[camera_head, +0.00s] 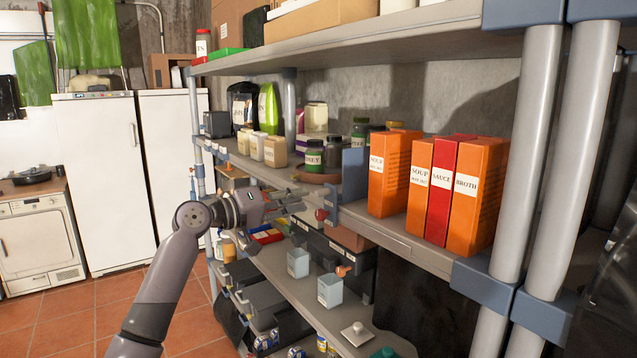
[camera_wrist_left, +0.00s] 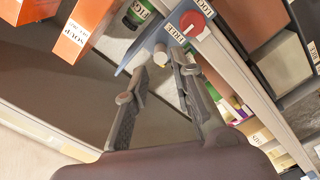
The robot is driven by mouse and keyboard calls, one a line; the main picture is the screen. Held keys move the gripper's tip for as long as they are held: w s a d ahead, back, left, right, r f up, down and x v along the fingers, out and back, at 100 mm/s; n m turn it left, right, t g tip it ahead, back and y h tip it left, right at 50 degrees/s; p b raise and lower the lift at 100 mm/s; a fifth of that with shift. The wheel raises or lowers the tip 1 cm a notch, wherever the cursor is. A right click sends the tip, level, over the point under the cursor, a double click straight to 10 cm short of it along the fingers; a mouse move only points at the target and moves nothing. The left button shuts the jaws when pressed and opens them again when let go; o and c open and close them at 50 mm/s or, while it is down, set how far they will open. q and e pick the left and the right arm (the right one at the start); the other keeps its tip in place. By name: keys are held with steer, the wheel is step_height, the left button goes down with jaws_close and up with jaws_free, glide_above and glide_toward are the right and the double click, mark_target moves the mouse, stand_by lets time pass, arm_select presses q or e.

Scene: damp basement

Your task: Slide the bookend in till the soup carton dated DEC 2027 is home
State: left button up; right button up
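The blue bookend (camera_head: 354,176) stands on the middle shelf, left of the cartons; its bracket at the shelf edge carries a red knob (camera_wrist_left: 192,23) beside LOCK and FREE labels. An orange soup carton (camera_head: 390,178) stands nearest it; in the left wrist view this carton (camera_wrist_left: 84,25) is apart from the bookend, and its date is too small to read surely. A second orange soup carton (camera_head: 419,190), a red sauce carton (camera_head: 440,195) and an orange broth carton (camera_head: 478,190) stand right of it. My left gripper (camera_wrist_left: 158,85) is open, its fingertips close to the bookend's grey peg (camera_wrist_left: 160,54). My right gripper is not in view.
Jars, including a green one (camera_head: 314,158), stand left of and behind the bookend. The upper shelf (camera_head: 400,38) overhangs the cartons, and a thick grey post (camera_head: 530,130) rises at right. Bins and small cups (camera_head: 330,292) fill the lower shelf.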

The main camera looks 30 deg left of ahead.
mark_target(315, 194)
arm_select(q)
steer(key=p+x, duration=0.2)
steer(key=x, duration=0.3)
steer(key=shift+w+d+r, duration=0.1)
steer(key=shift+w, duration=0.2)
steer(key=shift+w+d, duration=0.15)
steer(key=shift+w, duration=0.25)
steer(key=shift+c, duration=0.2)
jaws_close()
